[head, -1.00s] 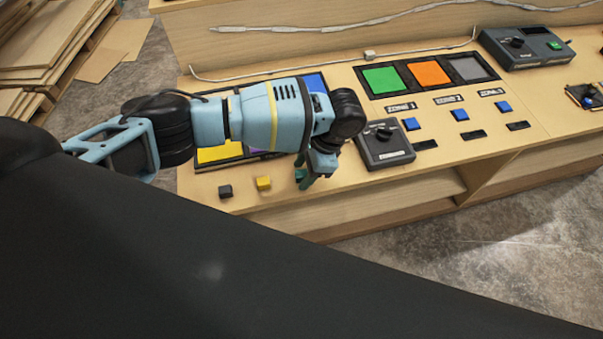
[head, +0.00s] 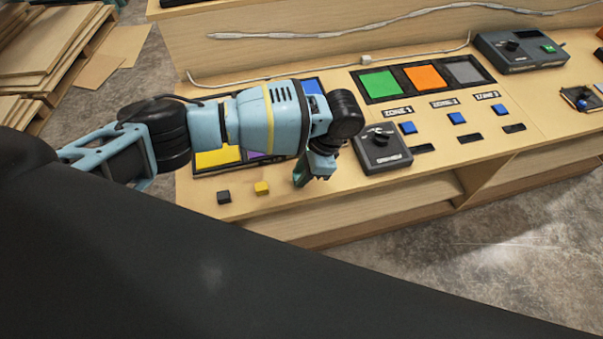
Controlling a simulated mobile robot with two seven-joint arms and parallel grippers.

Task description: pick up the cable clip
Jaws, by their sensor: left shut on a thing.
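My left gripper (head: 314,176) is low over the front edge of the bench, right of the small yellow block. It points down and is shut on a small dark green piece (head: 299,174), which shows at its left side. The fingers and arm hide most of this piece, so I cannot tell whether it is the cable clip. A small pale clip-like block (head: 366,59) sits on the white cable at the back of the bench, away from the gripper. My right gripper is not in view.
A black block (head: 223,197) and a yellow block (head: 262,188) lie near the front edge. A dark knob box (head: 382,150) stands close right of the gripper. Coloured panels (head: 381,84), blue blocks (head: 407,128) and a grey console (head: 520,50) fill the right.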

